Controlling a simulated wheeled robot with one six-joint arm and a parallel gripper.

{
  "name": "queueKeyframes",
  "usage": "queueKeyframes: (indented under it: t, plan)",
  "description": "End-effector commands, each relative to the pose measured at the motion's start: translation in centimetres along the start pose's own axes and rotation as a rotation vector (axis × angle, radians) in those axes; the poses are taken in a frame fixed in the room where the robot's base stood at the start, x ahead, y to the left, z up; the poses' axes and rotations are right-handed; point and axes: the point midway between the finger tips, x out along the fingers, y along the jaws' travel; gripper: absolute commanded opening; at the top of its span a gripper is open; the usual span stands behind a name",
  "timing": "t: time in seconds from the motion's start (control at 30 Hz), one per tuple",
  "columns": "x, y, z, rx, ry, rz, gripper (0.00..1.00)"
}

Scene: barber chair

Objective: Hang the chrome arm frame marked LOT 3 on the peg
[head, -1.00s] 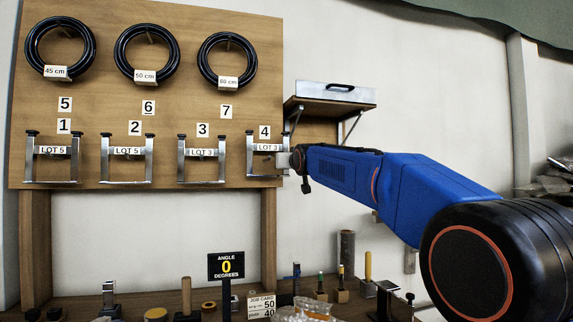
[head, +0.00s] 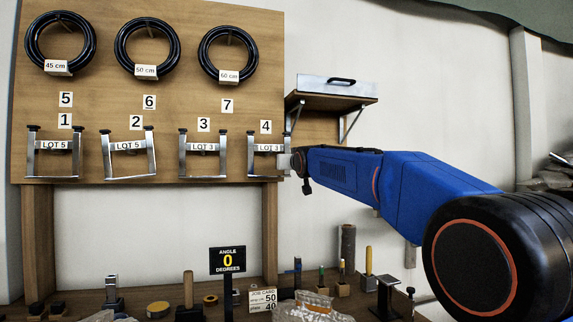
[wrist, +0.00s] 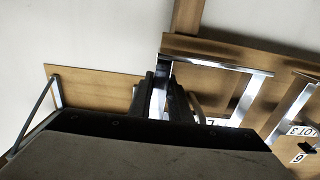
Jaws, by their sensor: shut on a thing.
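A chrome arm frame marked LOT 3 (head: 251,155) is at the board's right edge, under number 4. My gripper (head: 296,161) is shut on its right side bar. In the wrist view my gripper's dark fingers (wrist: 160,92) close around a chrome bar (wrist: 158,100). The frame looks upright and close to the board (head: 180,100). I cannot tell whether it rests on a peg, as any peg behind it is hidden. Another LOT 3 frame (head: 203,146) hangs under number 3. Two LOT 5 frames hang under numbers 1 (head: 53,145) and 2 (head: 129,146).
Several black rings, one of them the 60 cm ring (head: 228,54), hang on the upper board. A small wooden shelf (head: 330,104) is right of the board. The bench below holds tools, an angle sign (head: 227,260) and a clear bag (head: 310,307).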

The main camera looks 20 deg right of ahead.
Motion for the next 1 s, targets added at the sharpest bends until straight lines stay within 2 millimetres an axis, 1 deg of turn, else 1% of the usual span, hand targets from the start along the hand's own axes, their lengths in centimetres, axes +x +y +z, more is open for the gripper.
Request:
queueKeyframes:
  t: [0.27, 0.3, 0.37, 0.63, 0.77, 0.87, 1.0]
  plan:
    - [-0.1, 0.0, -0.1, 0.001, 0.003, 0.0, 0.0]
    - [-0.1, 0.0, -0.1, 0.0, 0.002, 0.0, 0.24]
    - [0.0, 0.0, -0.1, 0.0, 0.002, 0.0, 0.39]
    - [0.0, 0.0, 0.1, 0.0, -0.001, 0.0, 0.39]
    - [-0.4, 0.0, 0.0, 0.0, 0.0, 0.0, 0.39]
    - [-1.4, 0.0, 0.0, 0.0, 0.0, 0.0, 0.39]
    - [-3.5, 0.0, 0.0, 0.0, 0.0, 0.0, 0.39]
